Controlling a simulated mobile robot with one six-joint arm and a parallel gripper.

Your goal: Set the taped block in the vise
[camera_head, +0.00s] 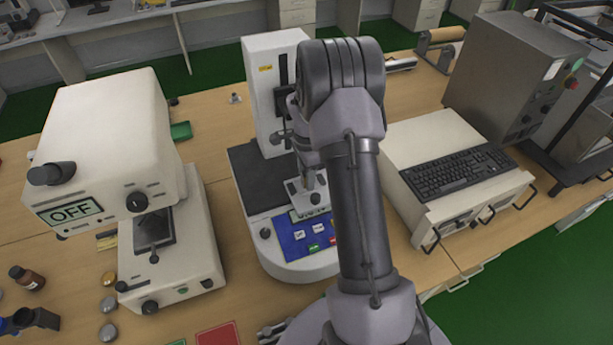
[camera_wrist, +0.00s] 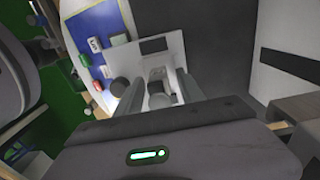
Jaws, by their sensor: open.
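The vise (camera_head: 307,190) appears as a small light-metal fixture on the testing machine's bed, just behind its blue panel, partly hidden by my arm. In the wrist view its pale plate (camera_wrist: 122,55) carries a dark rectangular patch. My gripper (camera_wrist: 160,78) is open, its two fingers on either side of a small grey piece (camera_wrist: 157,74) over the plate. I cannot tell whether this piece is the taped block or part of the vise, nor whether the fingers touch it. No tape is clearly visible. In the head view my gripper is mostly hidden behind my arm.
The testing machine's white column (camera_head: 262,85) rises close behind the vise. A white instrument marked OFF (camera_head: 100,140) stands left; a cream cabinet with a keyboard (camera_head: 457,172) stands right. Bottles (camera_head: 27,277) and round metal pieces (camera_head: 108,305) lie at the bench's front left.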

